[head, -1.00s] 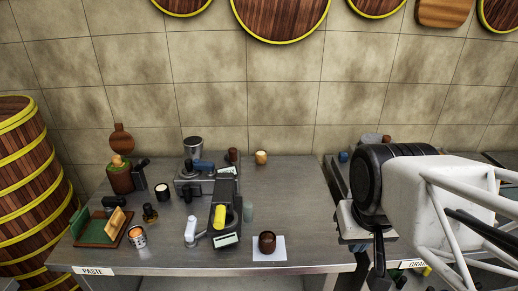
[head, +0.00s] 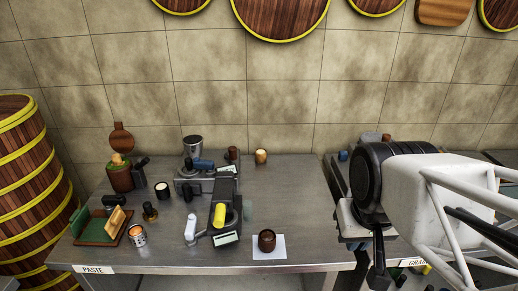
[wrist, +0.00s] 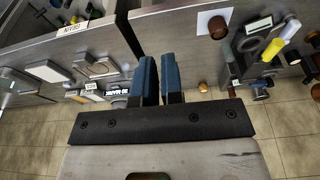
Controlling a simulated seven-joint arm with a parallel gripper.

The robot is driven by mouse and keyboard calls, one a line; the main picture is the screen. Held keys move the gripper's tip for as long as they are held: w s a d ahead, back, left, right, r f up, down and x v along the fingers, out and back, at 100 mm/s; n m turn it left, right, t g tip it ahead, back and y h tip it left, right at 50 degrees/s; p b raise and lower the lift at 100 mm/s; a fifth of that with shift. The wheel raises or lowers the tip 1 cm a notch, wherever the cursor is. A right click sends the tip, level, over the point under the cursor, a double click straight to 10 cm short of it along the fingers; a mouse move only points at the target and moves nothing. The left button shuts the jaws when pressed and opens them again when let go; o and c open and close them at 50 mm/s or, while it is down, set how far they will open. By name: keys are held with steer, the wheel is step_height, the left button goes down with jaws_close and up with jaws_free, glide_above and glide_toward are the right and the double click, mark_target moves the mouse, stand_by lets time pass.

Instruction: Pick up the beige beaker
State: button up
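The beige beaker (head: 261,157) is a small tan cup standing upright near the back edge of the left table, close to the tiled wall. A small brownish cup, apparently the same beaker (wrist: 203,87), shows in the wrist view to the right of my fingers. My gripper (wrist: 160,80) has two blue fingers side by side with only a thin gap and nothing seen between them. It is apart from the beaker. In the head view my white arm stands at the right and the fingertips cannot be made out.
A dark brown cup (head: 267,241) stands on white paper at the table's front. A black device with a yellow roll (head: 219,215) and a dark red cup (head: 232,153) are left of the beaker. The tabletop right of the beaker is clear. A gap separates the two tables.

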steer(key=o, duration=1.4)
steer(key=m+y, duration=1.1)
steer(key=m, duration=0.5)
glide_above(264, 152)
steer(key=s+d, duration=0.2)
steer(key=s, duration=0.6)
steer(key=s+d, duration=0.3)
steer(key=s, duration=0.4)
step_height(264, 152, down, 10)
steer(key=w+f+m, duration=0.2)
steer(key=w+f, duration=0.1)
steer(key=w, duration=0.1)
steer(key=w+f+m+t+y, duration=0.1)
steer(key=w+f, duration=0.3)
steer(key=w, duration=0.1)
steer(key=w+f+m+y, duration=0.1)
steer(key=w+f+m, duration=0.1)
steer(key=w+f, duration=0.2)
steer(key=shift+w+d+f+m+t, duration=0.2)
steer(key=shift+m+t, duration=0.1)
steer(key=shift+t, duration=0.1)
